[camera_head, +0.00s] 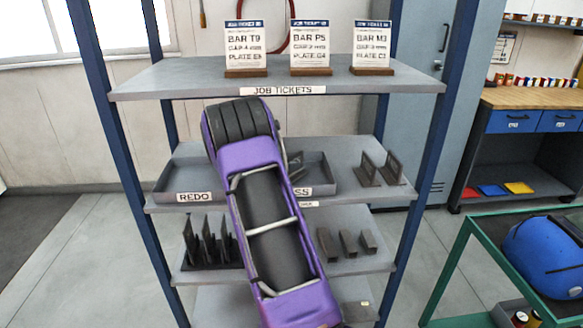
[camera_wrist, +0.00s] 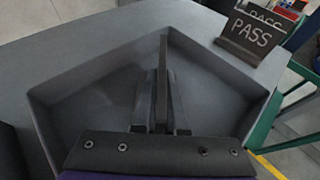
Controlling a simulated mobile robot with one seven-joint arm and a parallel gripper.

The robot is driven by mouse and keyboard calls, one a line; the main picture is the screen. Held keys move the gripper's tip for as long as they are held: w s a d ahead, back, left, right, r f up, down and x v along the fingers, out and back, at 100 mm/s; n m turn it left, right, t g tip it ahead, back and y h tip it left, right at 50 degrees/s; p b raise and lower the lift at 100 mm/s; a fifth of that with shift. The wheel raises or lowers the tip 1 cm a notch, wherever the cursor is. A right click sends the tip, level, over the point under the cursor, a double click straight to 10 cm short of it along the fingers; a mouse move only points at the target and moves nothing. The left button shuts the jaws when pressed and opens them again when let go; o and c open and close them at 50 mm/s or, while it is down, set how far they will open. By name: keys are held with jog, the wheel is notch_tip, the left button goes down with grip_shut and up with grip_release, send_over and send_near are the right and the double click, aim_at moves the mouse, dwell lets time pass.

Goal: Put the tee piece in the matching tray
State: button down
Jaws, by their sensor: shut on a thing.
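My gripper (camera_wrist: 162,108) is shut on the tee piece (camera_wrist: 163,75), whose dark upright plate stands up between the fingers. In the wrist view the tee piece is inside the outline of a grey tray (camera_wrist: 232,82); I cannot tell whether it touches the tray floor. A dark PASS sign (camera_wrist: 248,36) stands just outside that tray. In the head view my purple arm hides my gripper and part of the right tray (camera_head: 322,188), whose label shows only "SS". The REDO tray (camera_head: 170,194) is to its left and looks empty where visible.
The lower shelf holds upright pieces (camera_head: 207,248) and several small blocks (camera_head: 347,242). Job tickets (camera_head: 311,48) stand on the top shelf (camera_head: 180,82). Blue posts (camera_head: 425,140) flank the rack. A green-framed cart (camera_head: 455,255) stands right.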

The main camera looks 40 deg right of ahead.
jog(key=shift+d+f, duration=0.1)
jog(key=c, duration=1.4)
grip_release()
jog(key=shift+f, duration=0.25)
jog(key=o, duration=0.4)
jog(key=shift+o, duration=0.2)
jog(key=shift+r, duration=0.1)
jog(key=shift+r, duration=0.15)
jog(key=v, duration=1.2)
jog(key=shift+s, duration=0.1)
